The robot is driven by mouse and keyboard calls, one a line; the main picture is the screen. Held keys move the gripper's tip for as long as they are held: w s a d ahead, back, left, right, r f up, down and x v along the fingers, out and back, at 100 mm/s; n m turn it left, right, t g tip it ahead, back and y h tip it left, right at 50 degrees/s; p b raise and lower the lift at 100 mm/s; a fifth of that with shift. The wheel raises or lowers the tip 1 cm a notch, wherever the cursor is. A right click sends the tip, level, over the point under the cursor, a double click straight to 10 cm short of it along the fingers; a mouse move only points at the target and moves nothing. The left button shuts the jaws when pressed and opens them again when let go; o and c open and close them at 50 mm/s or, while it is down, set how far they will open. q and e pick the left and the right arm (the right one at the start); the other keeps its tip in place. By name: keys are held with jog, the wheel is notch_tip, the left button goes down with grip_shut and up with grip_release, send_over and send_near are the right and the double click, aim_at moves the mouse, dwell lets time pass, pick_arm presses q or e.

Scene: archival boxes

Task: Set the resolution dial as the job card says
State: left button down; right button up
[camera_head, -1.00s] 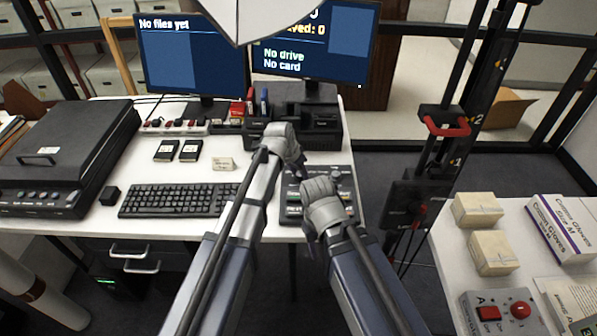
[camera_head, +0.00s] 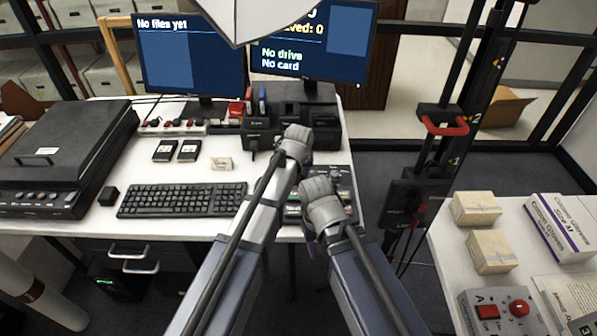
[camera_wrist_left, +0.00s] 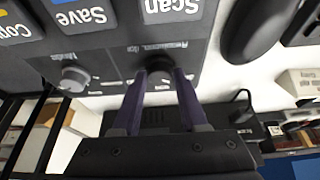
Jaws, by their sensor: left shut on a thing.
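The control panel (camera_head: 345,190) with dials and buttons lies at the desk's right front, partly hidden by my arms. In the left wrist view the panel is upside down, with Scan, Save and Copy buttons. The dark resolution dial (camera_wrist_left: 160,75) is between the fingers of my left gripper (camera_wrist_left: 160,82), which is shut on it. A second, grey dial (camera_wrist_left: 75,78) sits beside it. In the head view my left gripper (camera_head: 302,162) is over the panel's back left part. My right gripper (camera_head: 318,188) is over the panel's front left; its fingers are hidden. I cannot read any job card.
A keyboard (camera_head: 185,200) and a small cream card or block (camera_head: 222,163) lie left of the panel. Two monitors (camera_head: 190,60) stand behind. A column with a red handle (camera_head: 443,128) rises at the right. A side table holds cream boxes (camera_head: 490,250) and papers (camera_head: 575,298).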

dwell(0.4)
pick_arm(q)
jog(key=shift+c, duration=2.2)
grip_release()
jog(key=p+v, duration=0.7)
jog(key=shift+r, duration=0.35)
jog(key=shift+s, duration=0.15)
